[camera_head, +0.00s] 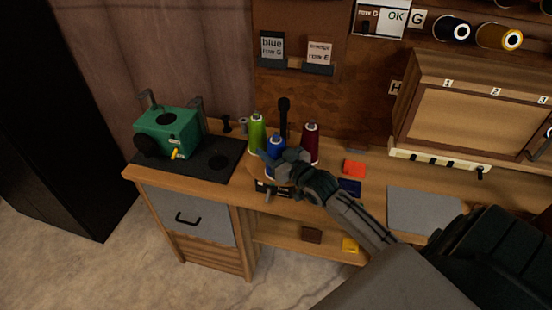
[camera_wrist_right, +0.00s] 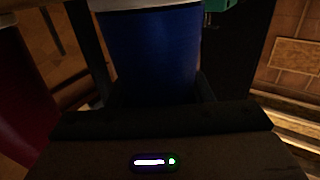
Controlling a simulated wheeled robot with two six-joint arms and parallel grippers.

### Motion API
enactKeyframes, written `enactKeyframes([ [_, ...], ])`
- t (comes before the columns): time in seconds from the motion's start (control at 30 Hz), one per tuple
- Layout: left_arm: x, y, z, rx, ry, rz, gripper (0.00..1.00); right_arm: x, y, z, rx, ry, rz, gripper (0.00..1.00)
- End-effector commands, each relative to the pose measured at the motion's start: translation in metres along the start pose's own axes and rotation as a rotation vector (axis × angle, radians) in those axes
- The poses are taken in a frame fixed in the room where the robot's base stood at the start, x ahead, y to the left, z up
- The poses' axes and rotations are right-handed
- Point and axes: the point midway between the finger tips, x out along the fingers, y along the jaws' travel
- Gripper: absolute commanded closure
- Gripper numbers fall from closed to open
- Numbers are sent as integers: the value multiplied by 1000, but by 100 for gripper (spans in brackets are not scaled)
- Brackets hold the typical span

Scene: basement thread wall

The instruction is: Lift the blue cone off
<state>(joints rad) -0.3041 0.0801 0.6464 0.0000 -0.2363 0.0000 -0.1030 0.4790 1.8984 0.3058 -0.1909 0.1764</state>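My left gripper is not in view.
A green machine (camera_head: 168,130) stands on a black mat at the left. A dark post (camera_head: 284,118) rises just behind the cones. An orange-red item (camera_head: 354,168) and a grey sheet (camera_head: 420,208) lie to the right. The dark red cone also shows in the wrist view (camera_wrist_right: 22,105).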

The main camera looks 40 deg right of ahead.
Motion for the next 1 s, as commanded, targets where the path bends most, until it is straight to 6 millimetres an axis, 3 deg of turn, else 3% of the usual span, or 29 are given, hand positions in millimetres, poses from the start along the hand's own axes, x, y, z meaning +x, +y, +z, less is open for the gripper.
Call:
enactKeyframes([
  [0.27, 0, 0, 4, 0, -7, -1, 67, 0, 0, -1, 0, 1, 0, 80],
  [0.47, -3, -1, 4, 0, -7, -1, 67, 0, 0, -15, -3, 3, -2, 80],
  [0.67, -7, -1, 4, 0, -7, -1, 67, 0, 0, -49, -5, 6, -3, 80],
  [1.0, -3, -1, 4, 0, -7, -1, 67, 0, 0, -129, -5, 6, -1, 80],
])
